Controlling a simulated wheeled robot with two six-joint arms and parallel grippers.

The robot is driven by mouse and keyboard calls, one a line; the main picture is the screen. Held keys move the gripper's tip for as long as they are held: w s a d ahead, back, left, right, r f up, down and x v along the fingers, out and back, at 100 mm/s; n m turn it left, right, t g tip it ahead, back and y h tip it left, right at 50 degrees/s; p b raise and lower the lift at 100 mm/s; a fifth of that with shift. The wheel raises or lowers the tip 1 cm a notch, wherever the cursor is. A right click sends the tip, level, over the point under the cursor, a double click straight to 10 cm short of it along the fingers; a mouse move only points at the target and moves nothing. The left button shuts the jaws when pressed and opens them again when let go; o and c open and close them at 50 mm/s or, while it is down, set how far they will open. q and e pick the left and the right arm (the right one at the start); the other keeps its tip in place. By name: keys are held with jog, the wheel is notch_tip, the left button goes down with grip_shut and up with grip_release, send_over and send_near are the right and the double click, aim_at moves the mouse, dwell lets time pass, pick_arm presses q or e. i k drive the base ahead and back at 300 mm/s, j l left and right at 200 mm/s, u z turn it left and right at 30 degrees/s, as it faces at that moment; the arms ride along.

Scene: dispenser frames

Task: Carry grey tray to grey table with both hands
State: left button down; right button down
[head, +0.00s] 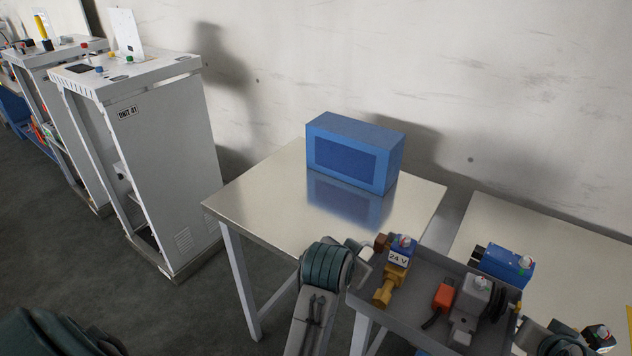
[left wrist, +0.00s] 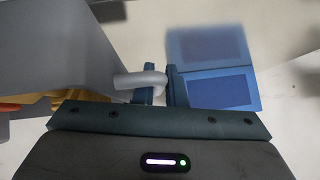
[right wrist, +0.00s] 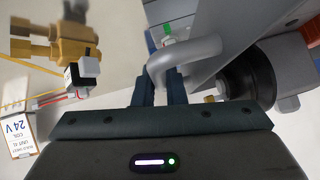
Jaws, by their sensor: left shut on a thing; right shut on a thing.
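The grey tray (head: 421,285) is in the lower right of the head view, in front of the tables. It bears a blue and brass valve labelled 24 V (head: 399,257), a red part (head: 443,296) with a black lead and a grey fitting (head: 470,305). My left gripper (head: 363,249) is shut on the tray's left handle, a light grey bar (left wrist: 138,80) in the left wrist view. My right gripper (right wrist: 162,82) is shut on the other handle, a bent grey bar (right wrist: 190,54). A pale, metal-topped table (head: 262,205) stands beyond the tray; I cannot tell whether it is the grey table.
A blue box (head: 352,150) stands at the back of that table; its front and left are bare. A second table (head: 560,232) at the right bears a blue valve (head: 507,263). White cabinets (head: 165,150) stand left, along the wall.

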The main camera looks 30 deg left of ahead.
aim_at(333, 203)
jog(key=i+j, duration=0.15)
jog(key=j, duration=0.2)
jog(key=i+j, duration=0.15)
jog(key=j, duration=0.2)
jog(key=i+j, duration=0.15)
jog(key=j, duration=0.2)
jog(key=i+j, duration=0.2)
jog(key=j, duration=0.15)
jog(key=i+j, duration=0.15)
jog(key=j, duration=0.2)
